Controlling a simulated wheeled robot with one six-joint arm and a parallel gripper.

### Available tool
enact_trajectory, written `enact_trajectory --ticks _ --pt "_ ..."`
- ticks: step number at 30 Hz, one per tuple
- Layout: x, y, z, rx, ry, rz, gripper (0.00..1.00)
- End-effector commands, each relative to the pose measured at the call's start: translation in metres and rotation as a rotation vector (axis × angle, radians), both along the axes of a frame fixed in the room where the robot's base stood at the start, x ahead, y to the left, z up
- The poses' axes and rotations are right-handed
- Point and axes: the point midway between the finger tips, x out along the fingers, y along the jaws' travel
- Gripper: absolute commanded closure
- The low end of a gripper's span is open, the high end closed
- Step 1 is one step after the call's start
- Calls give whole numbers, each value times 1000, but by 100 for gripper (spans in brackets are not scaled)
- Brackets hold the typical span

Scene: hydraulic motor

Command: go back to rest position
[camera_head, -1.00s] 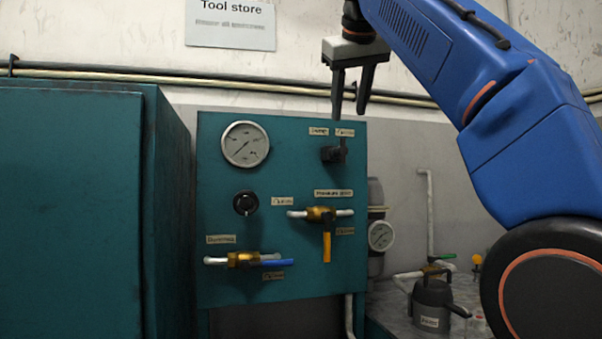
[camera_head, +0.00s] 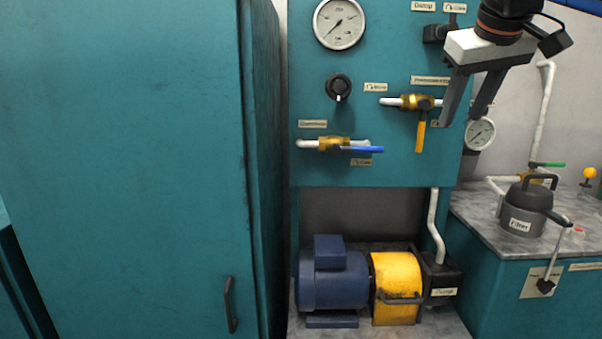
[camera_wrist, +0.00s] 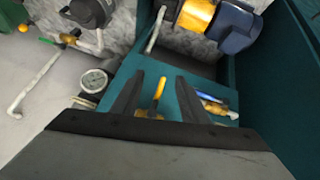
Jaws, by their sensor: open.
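My gripper (camera_head: 461,110) is open and empty, its two dark fingers pointing down in front of the right part of the teal control panel (camera_head: 315,168). It hangs just right of the yellow-handled valve (camera_head: 421,128), and I see a gap between its fingers. In the wrist view my gripper (camera_wrist: 162,82) also shows spread fingers, with the yellow valve handle (camera_wrist: 159,88) visible between them and the panel beyond. The blue-handled valve (camera_head: 345,147) sits lower left on the panel. A black knob (camera_head: 338,87) is above it.
A tall teal cabinet (camera_head: 130,150) fills the left. A large gauge (camera_head: 339,23) is on the panel, and a smaller gauge (camera_head: 480,133) is behind my gripper. Below are a blue motor (camera_head: 333,280) and yellow guard (camera_head: 397,290). A grey filter pot (camera_head: 523,212) stands on the right bench.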

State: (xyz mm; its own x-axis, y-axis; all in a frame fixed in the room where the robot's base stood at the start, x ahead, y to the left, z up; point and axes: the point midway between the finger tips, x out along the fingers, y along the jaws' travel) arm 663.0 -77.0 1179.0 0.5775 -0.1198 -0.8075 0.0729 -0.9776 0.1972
Motion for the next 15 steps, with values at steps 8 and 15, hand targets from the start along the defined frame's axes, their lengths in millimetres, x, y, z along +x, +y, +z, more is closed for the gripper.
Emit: enact_trajectory --ticks 8,15 --pt "-49 0 -141 60 74 -13 60" --pt "-104 3 -273 120 136 -42 60"
